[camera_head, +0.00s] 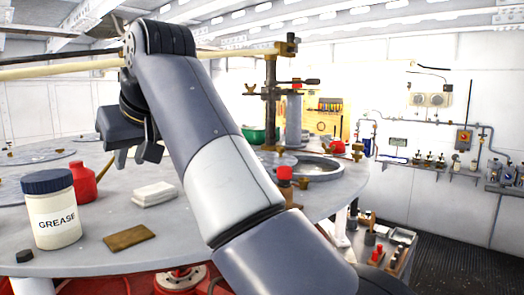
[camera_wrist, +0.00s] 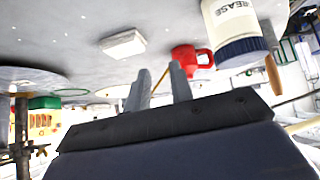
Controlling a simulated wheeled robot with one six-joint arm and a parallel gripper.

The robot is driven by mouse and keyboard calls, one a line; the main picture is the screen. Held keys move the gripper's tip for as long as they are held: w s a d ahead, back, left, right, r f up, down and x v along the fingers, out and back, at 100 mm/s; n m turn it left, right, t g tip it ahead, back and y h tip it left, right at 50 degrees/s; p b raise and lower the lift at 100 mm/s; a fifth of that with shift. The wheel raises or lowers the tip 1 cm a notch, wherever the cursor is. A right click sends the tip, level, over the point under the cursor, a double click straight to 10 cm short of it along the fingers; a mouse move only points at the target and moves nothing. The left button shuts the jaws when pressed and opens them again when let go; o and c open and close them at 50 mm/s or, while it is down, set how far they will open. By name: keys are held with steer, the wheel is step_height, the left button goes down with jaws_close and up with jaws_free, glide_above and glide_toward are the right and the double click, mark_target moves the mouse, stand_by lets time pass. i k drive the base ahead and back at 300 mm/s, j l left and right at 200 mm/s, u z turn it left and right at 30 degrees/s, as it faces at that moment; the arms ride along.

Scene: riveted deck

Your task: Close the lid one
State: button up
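No lid is marked as "one" that I can make out. In the head view, flat round plates lie on the grey round deck: one at the far left (camera_head: 35,156) and a smaller one (camera_head: 278,159) near the middle. Beside the latter is a round metal ring (camera_head: 318,169), perhaps an opening. My gripper (camera_head: 135,158) hangs above the deck, left of my arm, its two fingers apart. In the wrist view, which looks upside down, the fingers (camera_wrist: 161,88) are spread with nothing between them. A round plate (camera_wrist: 32,77) shows at left there.
A grease jar (camera_head: 53,215), a red can or mug (camera_head: 83,182), a white block (camera_head: 154,194) and a brown pad (camera_head: 129,238) stand on the near left deck. A dark post (camera_head: 270,105) rises behind my arm. A red-topped fitting (camera_head: 285,182) stands near the ring.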

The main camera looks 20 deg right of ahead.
mark_target(270, 159)
steer(key=i+l, duration=0.2)
steer(key=l, duration=0.2)
steer(key=i+l+z, duration=0.1)
steer(key=l, duration=0.3)
steer(key=i+l, duration=0.25)
steer(key=l, duration=0.15)
steer(key=i+l, duration=0.2)
steer(key=l, duration=0.2)
steer(key=i+l+z, duration=0.1)
steer(key=l, duration=0.3)
steer(key=i, duration=0.1)
